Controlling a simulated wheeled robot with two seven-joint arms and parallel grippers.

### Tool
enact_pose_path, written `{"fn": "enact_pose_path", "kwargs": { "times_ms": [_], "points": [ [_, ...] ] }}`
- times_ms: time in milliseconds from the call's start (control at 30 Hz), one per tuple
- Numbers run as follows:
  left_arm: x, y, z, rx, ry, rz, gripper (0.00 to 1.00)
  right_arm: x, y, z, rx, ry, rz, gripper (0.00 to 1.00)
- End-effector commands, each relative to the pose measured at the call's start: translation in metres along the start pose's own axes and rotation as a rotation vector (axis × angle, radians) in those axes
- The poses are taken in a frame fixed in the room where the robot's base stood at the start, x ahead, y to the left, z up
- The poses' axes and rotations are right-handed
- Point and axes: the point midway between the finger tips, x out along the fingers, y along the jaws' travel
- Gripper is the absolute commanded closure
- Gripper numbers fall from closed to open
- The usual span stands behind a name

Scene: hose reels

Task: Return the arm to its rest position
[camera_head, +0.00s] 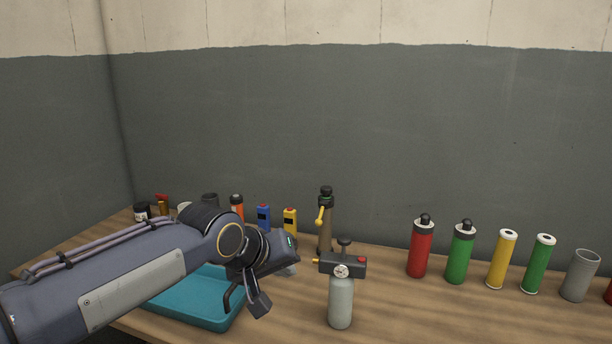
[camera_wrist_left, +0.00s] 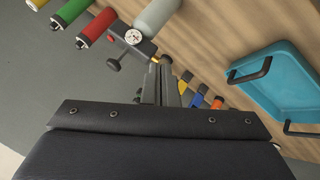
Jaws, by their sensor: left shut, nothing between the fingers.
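My left arm reaches in from the left in the head view, over the teal tray (camera_head: 190,312). Its gripper (camera_head: 287,268) is shut and empty, above the table behind the tray's right end. It is left of the grey bottle with a dark valve head and gauge (camera_head: 341,300), apart from it as far as I can tell. In the left wrist view the shut fingers (camera_wrist_left: 165,82) show beyond my dark wrist housing, with the grey bottle (camera_wrist_left: 156,14) and the tray (camera_wrist_left: 275,92) beyond. My right gripper is out of view.
Red (camera_head: 418,252), green and yellow cylinders stand in a row at the right, beside an open grey cup (camera_head: 579,275). A brown cylinder with a yellow lever (camera_head: 325,232) and small blue (camera_head: 263,218) and yellow devices stand at the back. A grey wall (camera_head: 300,130) is behind.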

Motion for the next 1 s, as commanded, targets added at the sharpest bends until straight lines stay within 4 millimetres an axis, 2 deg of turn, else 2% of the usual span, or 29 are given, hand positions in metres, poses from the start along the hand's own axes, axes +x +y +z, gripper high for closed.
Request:
{"fn": "enact_pose_path", "kwargs": {
  "times_ms": [267, 367, 467, 567, 700, 833, 900, 1000],
  "points": [
    [-0.036, -0.054, 0.022, 0.01, -0.009, -0.05, 1.0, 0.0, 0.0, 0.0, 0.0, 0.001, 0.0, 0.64],
    [-0.053, -0.081, 0.038, 0.012, -0.017, -0.074, 1.0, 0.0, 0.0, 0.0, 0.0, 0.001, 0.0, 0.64],
    [-0.071, -0.111, 0.062, 0.014, -0.03, -0.099, 1.0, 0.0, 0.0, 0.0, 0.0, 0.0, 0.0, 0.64],
    [-0.092, -0.146, 0.099, 0.011, -0.048, -0.123, 1.0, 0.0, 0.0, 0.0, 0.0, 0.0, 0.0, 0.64],
    [-0.114, -0.189, 0.17, 0.003, -0.082, -0.144, 1.0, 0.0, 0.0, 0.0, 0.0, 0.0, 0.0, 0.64],
    [-0.119, -0.206, 0.222, -0.001, -0.104, -0.141, 1.0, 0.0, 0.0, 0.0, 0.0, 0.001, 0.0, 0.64],
    [-0.119, -0.21, 0.239, 0.0, -0.112, -0.137, 1.0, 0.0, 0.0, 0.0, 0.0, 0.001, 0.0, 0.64],
    [-0.118, -0.213, 0.252, 0.002, -0.117, -0.132, 1.0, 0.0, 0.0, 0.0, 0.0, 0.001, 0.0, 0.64]
  ]
}}
